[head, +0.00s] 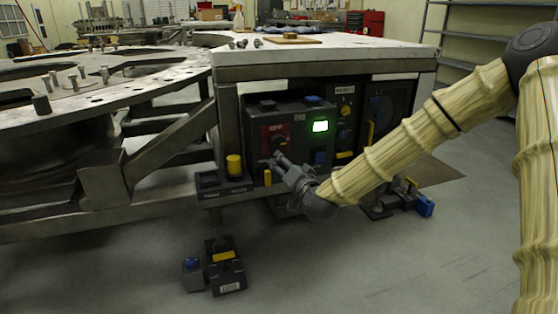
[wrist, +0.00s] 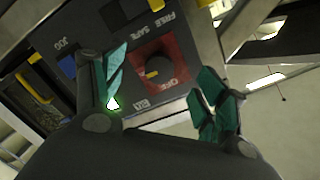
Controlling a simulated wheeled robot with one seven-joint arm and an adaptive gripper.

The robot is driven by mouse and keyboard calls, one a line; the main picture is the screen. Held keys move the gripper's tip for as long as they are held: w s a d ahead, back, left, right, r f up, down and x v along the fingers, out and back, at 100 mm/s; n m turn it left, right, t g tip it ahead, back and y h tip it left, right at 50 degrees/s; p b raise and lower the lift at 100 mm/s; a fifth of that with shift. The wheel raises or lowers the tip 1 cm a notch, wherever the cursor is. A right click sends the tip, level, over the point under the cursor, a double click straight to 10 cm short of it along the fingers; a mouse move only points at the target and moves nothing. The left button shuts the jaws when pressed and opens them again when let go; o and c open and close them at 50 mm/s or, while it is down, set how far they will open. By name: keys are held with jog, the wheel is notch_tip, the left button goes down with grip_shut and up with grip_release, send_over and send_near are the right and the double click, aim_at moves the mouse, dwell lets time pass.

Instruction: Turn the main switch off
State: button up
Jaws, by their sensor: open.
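The main switch (wrist: 158,64) is a dark round knob with a yellow mark, set on a red square plate. The word OFF is printed on the plate. Nothing is held. I cannot tell whether a fingertip touches the panel.
A yellow button (head: 234,164) stands on a ledge at the lower left. A pedal unit (head: 225,268) is on the floor. Steel table legs and a brace flank the box. Open floor lies in front.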

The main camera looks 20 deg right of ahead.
aim_at(279, 144)
jog(key=shift+m+t, duration=0.4)
jog(key=shift+t, duration=0.1)
jog(key=w+b, duration=0.1)
jog(key=w, duration=0.2)
jog(key=w+d+r+b, duration=0.1)
jog(key=w+b, duration=0.1)
jog(key=w, duration=0.2)
jog(key=w+r+b, duration=0.1)
jog(key=w+b, duration=0.1)
jog(key=w, duration=0.1)
jog(key=shift+w+d, duration=0.2)
jog(key=shift+w, duration=0.15)
jog(key=shift+w+r+b, duration=0.2)
jog(key=shift+w+b, duration=0.15)
jog(key=shift+w, duration=0.3)
jog(key=c, duration=1)
